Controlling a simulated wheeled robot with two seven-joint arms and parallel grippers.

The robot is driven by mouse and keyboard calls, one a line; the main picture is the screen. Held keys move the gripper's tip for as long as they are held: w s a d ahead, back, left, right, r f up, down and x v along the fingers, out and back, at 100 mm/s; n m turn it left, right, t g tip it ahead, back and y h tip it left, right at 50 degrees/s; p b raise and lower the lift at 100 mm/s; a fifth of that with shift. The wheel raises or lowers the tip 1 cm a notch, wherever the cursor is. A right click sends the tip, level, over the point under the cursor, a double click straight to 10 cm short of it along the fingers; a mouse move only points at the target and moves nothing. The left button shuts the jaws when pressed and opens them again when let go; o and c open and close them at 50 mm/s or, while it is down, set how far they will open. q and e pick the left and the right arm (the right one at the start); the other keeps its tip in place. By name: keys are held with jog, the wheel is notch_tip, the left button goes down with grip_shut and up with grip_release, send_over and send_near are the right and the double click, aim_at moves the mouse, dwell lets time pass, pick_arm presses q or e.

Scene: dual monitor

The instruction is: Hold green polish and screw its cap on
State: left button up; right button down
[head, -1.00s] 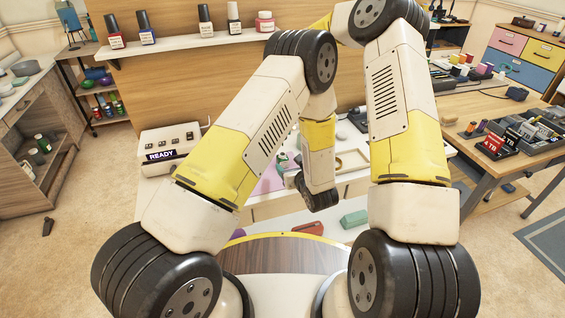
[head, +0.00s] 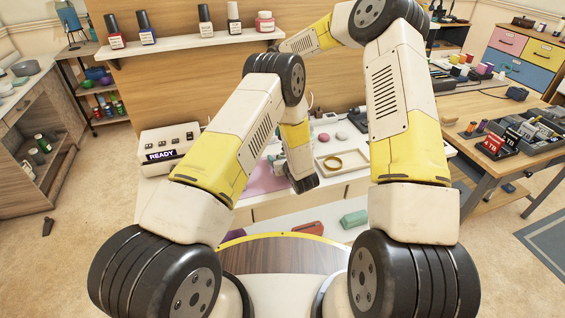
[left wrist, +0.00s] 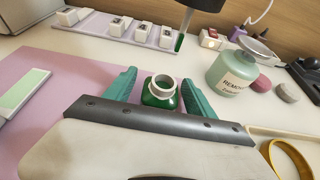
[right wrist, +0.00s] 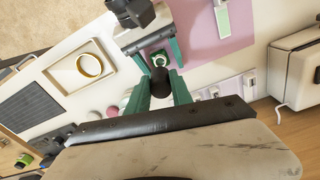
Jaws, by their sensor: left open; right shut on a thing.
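The green polish bottle (left wrist: 158,94) stands upright and uncapped, with a white neck, in the left wrist view. My left gripper (left wrist: 158,76) is open, one finger on each side of it. In the right wrist view, my right gripper (right wrist: 159,82) is shut on the black cap (right wrist: 160,90). The cap's brush (left wrist: 181,42) has a green tip and hangs apart from the bottle, above and behind it in the left wrist view. The bottle also shows beyond the cap in the right wrist view (right wrist: 161,59). In the head view my arms hide the bottle and cap.
A pink mat (head: 262,180) covers part of the desk. A tray with a yellow ring (head: 334,161) lies to its right. A remover bottle (left wrist: 232,73) and round pads stand near the green bottle. A READY box (head: 166,148) is at the left; polishes line the shelf (head: 190,44) above.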

pick_arm(q)
jog(key=shift+c, duration=0.4)
grip_shut()
pick_arm(e)
jog(key=shift+f, duration=2.5)
jog(key=shift+f, duration=0.9)
jog(key=shift+f, duration=0.55)
